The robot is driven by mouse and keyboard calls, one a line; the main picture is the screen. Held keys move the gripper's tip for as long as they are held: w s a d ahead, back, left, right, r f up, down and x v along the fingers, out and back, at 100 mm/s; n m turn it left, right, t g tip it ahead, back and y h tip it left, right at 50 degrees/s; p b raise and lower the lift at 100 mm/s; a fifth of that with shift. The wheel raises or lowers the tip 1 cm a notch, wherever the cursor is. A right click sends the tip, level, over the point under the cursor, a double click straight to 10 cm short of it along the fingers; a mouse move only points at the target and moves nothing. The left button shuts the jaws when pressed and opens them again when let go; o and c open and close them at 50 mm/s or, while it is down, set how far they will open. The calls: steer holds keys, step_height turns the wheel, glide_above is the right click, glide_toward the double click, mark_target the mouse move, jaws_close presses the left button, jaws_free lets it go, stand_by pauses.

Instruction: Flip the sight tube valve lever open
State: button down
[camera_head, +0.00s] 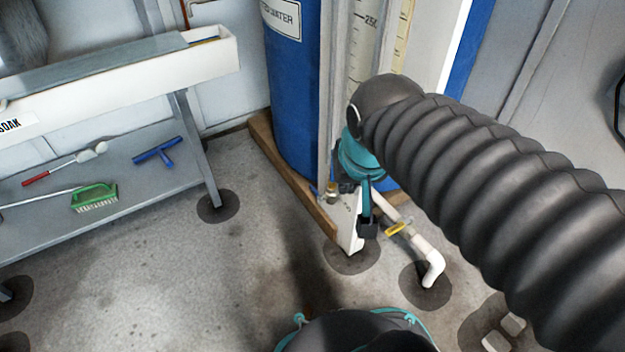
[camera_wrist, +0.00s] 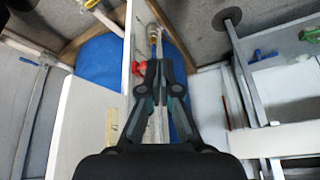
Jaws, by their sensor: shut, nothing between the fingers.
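My gripper (camera_wrist: 160,63) is shut and empty in the wrist view, its fingertips close together. In the head view my gripper (camera_head: 367,228) points down beside the foot of the blue tank, partly hidden by my arm. A small brass fitting (camera_wrist: 155,34) shows just beyond the fingertips in the wrist view, at the end of a pale tube. A small red part (camera_wrist: 139,56) lies just left of the fingers. In the head view a small brass fitting (camera_head: 332,191) sits low on the upright, left of my gripper. I cannot tell the lever's position or whether my gripper touches it.
The blue tank (camera_head: 292,90) stands on a wooden base (camera_head: 290,170). A white pipe (camera_head: 430,258) with a yellow handle (camera_head: 397,228) runs low at right. A grey shelf (camera_head: 120,180) holds a green brush (camera_head: 95,197) at left. The floor between is clear.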

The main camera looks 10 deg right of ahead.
steer(key=w+m+g, duration=0.1)
steer(key=w+m, duration=0.3)
steer(key=w, duration=0.4)
steer(key=m+g+h+p, duration=0.3)
steer(key=m, duration=0.5)
glide_above(315, 191)
steer(key=a, duration=0.3)
step_height(315, 191, down, 15)
steer(key=shift+w+a+r, duration=0.15)
steer(key=shift+w, duration=0.15)
steer(key=s+a+b+x, duration=0.1)
steer(key=b+x, duration=0.1)
steer(key=x, duration=1.1)
steer(key=shift+w+f, duration=0.35)
steer(key=shift+f, duration=0.25)
